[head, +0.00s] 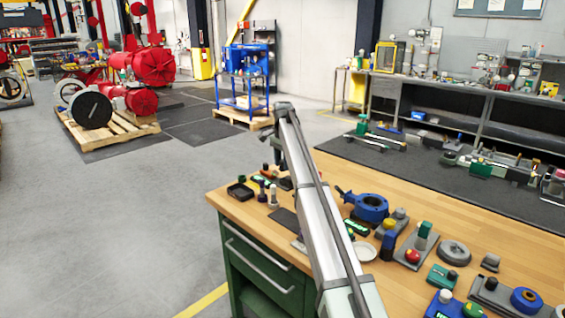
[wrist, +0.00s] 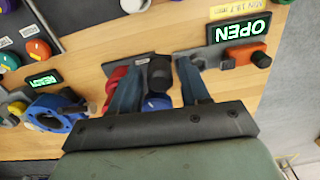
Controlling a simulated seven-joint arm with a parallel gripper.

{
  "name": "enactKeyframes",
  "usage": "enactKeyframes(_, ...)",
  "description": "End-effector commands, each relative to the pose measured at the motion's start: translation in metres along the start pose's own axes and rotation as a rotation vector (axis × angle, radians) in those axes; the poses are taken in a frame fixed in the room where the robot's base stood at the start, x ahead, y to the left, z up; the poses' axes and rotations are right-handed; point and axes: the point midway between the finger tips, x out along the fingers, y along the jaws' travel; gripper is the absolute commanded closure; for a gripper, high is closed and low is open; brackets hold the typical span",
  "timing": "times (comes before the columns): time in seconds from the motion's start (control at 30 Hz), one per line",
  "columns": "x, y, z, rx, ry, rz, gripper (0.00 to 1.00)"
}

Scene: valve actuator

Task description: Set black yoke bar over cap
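My gripper (wrist: 158,65) shows in the wrist view with its two blue-grey fingers apart. A black round-topped piece (wrist: 160,72) shows between the fingers, with gaps on both sides. A blue round part (wrist: 157,103) shows just below it, and red parts (wrist: 114,78) lie beside the left finger. These stand at a dark plate (wrist: 182,56). I cannot tell for sure which piece is the black yoke bar or which is the cap.
A wooden bench top (head: 485,240) on a green drawer cabinet (head: 265,265) holds several parts, including a blue ring fitting (head: 370,208) and a grey disc (head: 454,253). In the wrist view a green OPEN display (wrist: 238,30) and an orange block (wrist: 238,58) are at the right.

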Motion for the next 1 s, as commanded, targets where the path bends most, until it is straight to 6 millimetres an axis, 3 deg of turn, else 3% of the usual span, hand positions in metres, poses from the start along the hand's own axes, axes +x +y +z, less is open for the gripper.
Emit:
enactKeyframes(0.47,-0.0002,0.0,0.0,0.0,0.0,0.0,1.0)
enactKeyframes(1.0,-0.0001,0.0048,0.0014,-0.03,0.0,0.0,1.0)
